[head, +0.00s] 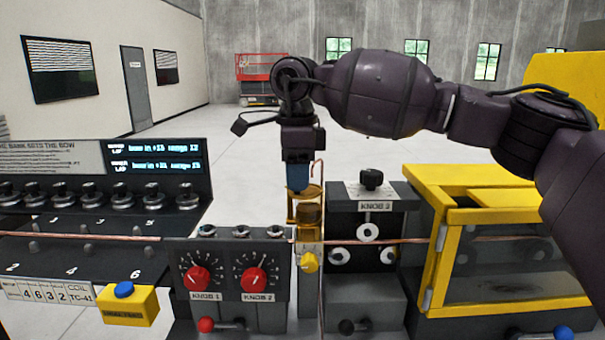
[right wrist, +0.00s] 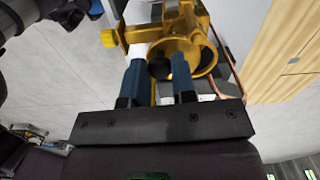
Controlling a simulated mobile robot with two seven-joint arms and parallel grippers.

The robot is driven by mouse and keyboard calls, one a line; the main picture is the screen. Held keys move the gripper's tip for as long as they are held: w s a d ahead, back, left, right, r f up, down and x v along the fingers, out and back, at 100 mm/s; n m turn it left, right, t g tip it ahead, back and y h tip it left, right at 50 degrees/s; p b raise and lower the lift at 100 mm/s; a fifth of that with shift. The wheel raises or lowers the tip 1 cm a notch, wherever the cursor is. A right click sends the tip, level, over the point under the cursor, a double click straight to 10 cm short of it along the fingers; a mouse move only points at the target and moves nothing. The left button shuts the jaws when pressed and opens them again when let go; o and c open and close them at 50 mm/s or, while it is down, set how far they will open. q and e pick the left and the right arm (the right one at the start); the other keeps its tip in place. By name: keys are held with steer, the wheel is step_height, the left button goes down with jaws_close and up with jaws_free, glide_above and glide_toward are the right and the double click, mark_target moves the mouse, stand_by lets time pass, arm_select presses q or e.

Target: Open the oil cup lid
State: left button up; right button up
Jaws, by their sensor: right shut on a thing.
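The oil cup (head: 309,213) is a small amber-yellow cup on a post between the knob panels, in the middle of the head view. In the right wrist view the oil cup (right wrist: 209,60) shows as a yellow ring with a dark inside. My right gripper (head: 298,186) points down at the top of the cup, its blue fingers against it. In the right wrist view the right gripper (right wrist: 158,68) has its two fingers at the cup's near side, shut on the lid; the lid itself is mostly hidden between them. My left gripper is out of view.
A panel with two red knobs (head: 232,272) stands left of the cup, and the Knob 3 block (head: 368,240) stands right. A copper tube (head: 100,237) runs across the machine. A yellow-framed enclosure (head: 475,180) is at the right, under my right arm.

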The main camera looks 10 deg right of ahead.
steer(key=a+m, duration=0.1)
steer(key=m, duration=0.2)
steer(key=a+m, duration=0.1)
steer(key=m, duration=0.3)
steer(key=w+a+m, duration=0.1)
steer(key=m, duration=0.2)
steer(key=shift+a+r, duration=0.15)
steer(key=shift+a, duration=0.05)
steer(key=shift+m, duration=0.4)
steer(key=o, duration=0.9)
